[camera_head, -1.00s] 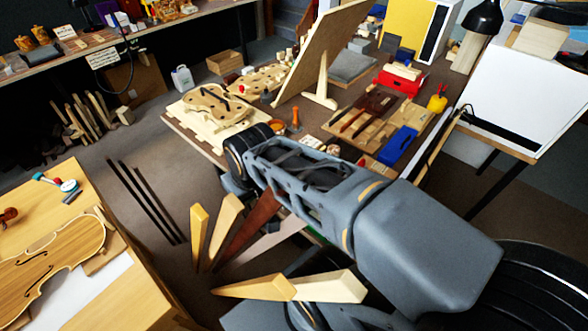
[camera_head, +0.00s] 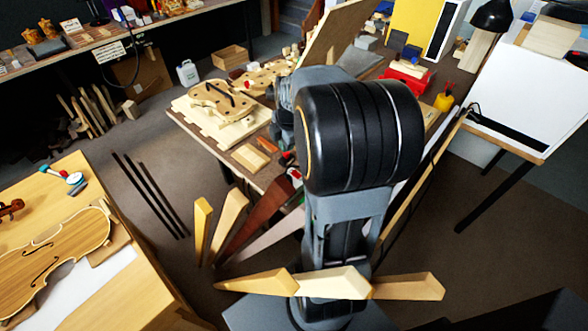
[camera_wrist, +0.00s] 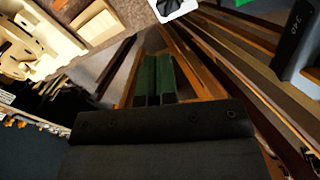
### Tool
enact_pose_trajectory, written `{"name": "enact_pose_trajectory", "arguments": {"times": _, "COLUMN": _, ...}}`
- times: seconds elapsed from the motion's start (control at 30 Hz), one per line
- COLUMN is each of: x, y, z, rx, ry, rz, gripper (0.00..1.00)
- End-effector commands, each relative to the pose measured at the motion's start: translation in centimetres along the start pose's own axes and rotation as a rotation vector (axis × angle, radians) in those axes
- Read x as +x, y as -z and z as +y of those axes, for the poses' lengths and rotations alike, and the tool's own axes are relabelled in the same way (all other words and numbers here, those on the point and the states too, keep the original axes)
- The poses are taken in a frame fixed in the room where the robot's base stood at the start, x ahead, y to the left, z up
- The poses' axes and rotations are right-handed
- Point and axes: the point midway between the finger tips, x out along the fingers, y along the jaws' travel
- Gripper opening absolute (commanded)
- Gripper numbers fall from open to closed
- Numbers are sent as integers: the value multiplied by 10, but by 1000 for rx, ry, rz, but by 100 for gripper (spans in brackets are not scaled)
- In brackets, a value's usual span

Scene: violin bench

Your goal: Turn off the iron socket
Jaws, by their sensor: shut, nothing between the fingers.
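I cannot make out a socket that is clearly the iron's. A small white plate (camera_head: 107,54) with a dark cord hangs at the front edge of the back-left bench in the head view; its markings are too small to read. In the wrist view my gripper (camera_wrist: 157,78) shows as two dark green fingers side by side, shut and empty. It points past wooden edges, with no switch visible at its tips. In the head view the gripper is hidden behind my arm.
A worktable (camera_head: 184,122) with violin parts stands in the middle, partly behind my arm. A bench (camera_head: 150,262) with a violin body (camera_head: 55,250) is at left. Wood pieces (camera_head: 270,283) are low in front. A white-topped table (camera_head: 530,100) stands at right.

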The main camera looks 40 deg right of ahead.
Motion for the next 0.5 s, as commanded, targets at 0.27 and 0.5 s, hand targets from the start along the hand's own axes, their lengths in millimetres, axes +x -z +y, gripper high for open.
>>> {"name": "enact_pose_trajectory", "arguments": {"times": 0.27, "x": 21, "y": -41, "z": 10, "rx": -279, "ry": 25, "rz": 16, "gripper": 0}}
{"name": "enact_pose_trajectory", "arguments": {"times": 0.5, "x": 24, "y": -48, "z": 11, "rx": -334, "ry": 27, "rz": 19, "gripper": 0}}
